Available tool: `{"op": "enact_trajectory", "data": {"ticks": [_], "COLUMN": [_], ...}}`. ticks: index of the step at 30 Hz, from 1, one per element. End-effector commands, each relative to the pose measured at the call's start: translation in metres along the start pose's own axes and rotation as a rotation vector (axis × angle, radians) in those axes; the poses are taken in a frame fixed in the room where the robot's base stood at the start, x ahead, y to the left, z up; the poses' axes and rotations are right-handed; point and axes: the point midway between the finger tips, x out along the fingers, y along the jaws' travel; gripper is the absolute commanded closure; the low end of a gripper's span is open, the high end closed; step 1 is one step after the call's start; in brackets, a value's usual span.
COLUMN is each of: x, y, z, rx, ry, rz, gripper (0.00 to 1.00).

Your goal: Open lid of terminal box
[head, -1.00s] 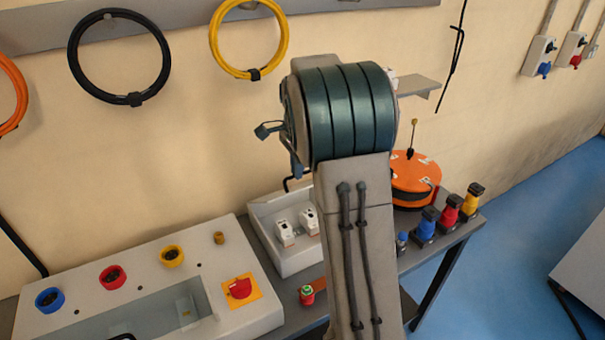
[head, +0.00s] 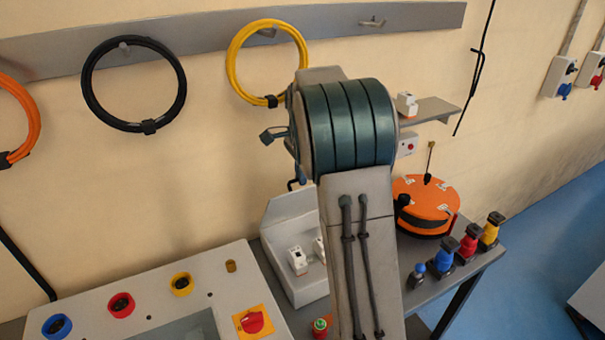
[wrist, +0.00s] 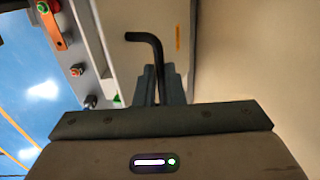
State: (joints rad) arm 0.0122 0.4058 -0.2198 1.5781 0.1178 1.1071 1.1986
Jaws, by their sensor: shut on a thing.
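My gripper (wrist: 160,88) is shut on a black bent handle (wrist: 147,39) in the wrist view. Its two grey fingers hold the handle's straight part, and its bent end points left. A pale panel (wrist: 150,16) with an orange strip lies behind the handle; it looks like the lid of the terminal box. In the head view, my arm hides my gripper and most of this spot. A pale grey box (head: 309,291) with white breakers (head: 298,261) stands left of my arm, with a tall pale panel (head: 290,213) behind. I cannot tell how far the lid is open.
A grey control panel (head: 60,306) with coloured sockets and a red switch (head: 252,321) is at left. An orange cable reel (head: 428,203) and coloured plugs (head: 468,243) stand right of my arm. Cable coils (head: 180,90) hang on the wall.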

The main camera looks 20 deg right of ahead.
Motion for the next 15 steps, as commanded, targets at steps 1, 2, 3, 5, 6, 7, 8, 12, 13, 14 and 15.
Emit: {"op": "enact_trajectory", "data": {"ticks": [1, 2, 3, 5, 6, 7, 8, 12, 13, 14, 15], "x": [0.009, 0.0091, 0.0092, 0.0086, 0.0078, 0.0072, 0.0066, 0.0046, 0.0038, 0.0026, -0.0001], "y": [0.0006, 0.0007, 0.0008, 0.001, 0.001, 0.001, 0.0011, 0.0012, 0.0011, 0.0009, 0.0005], "z": [0.0037, 0.0036, 0.0035, 0.0028, 0.0022, 0.0016, 0.001, -0.0004, -0.0005, -0.0005, -0.0004], "rx": [-0.005, -0.005, -0.005, -0.004, -0.003, -0.002, -0.001, 0.001, 0.001, 0.001, 0.001], "ry": [-0.006, -0.006, -0.006, -0.005, -0.005, -0.004, -0.004, -0.003, -0.002, -0.002, -0.002], "rz": [0.011, 0.011, 0.011, 0.011, 0.01, 0.009, 0.009, 0.007, 0.007, 0.006, 0.005], "gripper": [1.0, 1.0, 0.83, 0.69, 0.69, 0.69, 0.69, 0.69, 0.69, 0.69, 0.69]}}
